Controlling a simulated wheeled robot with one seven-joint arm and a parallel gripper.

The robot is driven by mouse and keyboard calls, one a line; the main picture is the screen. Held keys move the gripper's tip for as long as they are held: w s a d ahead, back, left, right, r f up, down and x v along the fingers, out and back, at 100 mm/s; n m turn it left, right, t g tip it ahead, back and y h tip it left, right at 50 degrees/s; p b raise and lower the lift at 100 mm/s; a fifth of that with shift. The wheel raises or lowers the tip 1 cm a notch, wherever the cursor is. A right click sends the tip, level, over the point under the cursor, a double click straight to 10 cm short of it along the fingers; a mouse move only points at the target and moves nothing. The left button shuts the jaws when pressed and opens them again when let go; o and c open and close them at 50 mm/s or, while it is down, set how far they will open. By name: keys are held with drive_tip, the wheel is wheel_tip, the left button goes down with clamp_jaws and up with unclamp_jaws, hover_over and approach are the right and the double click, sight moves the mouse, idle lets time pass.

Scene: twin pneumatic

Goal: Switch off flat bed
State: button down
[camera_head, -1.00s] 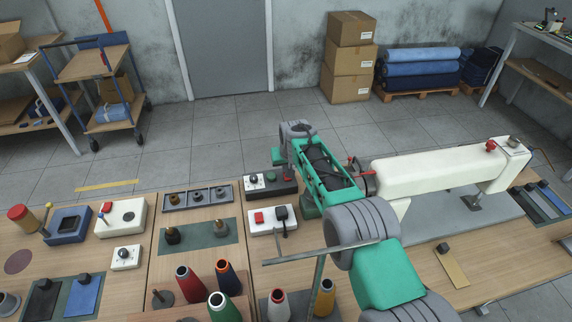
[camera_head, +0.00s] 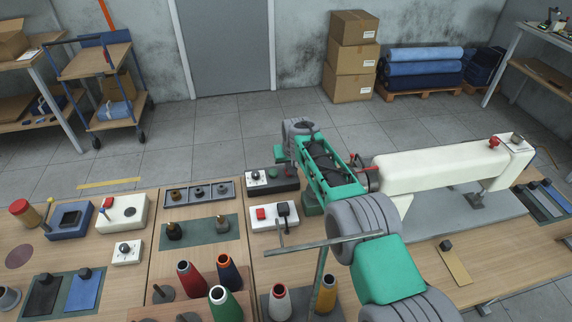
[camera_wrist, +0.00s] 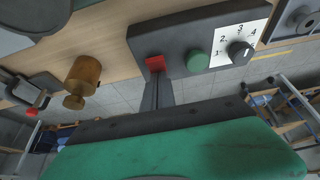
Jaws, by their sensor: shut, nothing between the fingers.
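The dark control box (camera_wrist: 190,45) fills the top of the wrist view. It carries a red button (camera_wrist: 155,64), a green button (camera_wrist: 195,61) and a dial (camera_wrist: 239,52) on a white plate numbered 1 to 4. My gripper (camera_wrist: 154,80) is shut and empty, with its fingertips at the red button; I cannot tell whether they touch it. In the head view the dark box (camera_head: 262,186) stands at the table's back edge, left of my arm, and my fingertips are hard to make out. The white flat-bed sewing machine (camera_head: 440,170) stands to the right.
A white box (camera_head: 265,224) with a red button and a black lever sits in front of the dark box. Thread cones (camera_head: 225,305) stand near the front. A brass-coloured knob (camera_wrist: 83,75) is left of my fingers. Other control boxes (camera_head: 122,213) stand at the left.

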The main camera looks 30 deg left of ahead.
drive_tip(key=shift+s+d, duration=0.35)
drive_tip(key=shift+s, duration=0.15)
drive_tip(key=shift+r, duration=0.15)
drive_tip(key=shift+s+r, duration=0.1)
drive_tip(key=shift+r, duration=0.25)
drive_tip(key=b+v, duration=0.1)
drive_tip(key=v, duration=1.2)
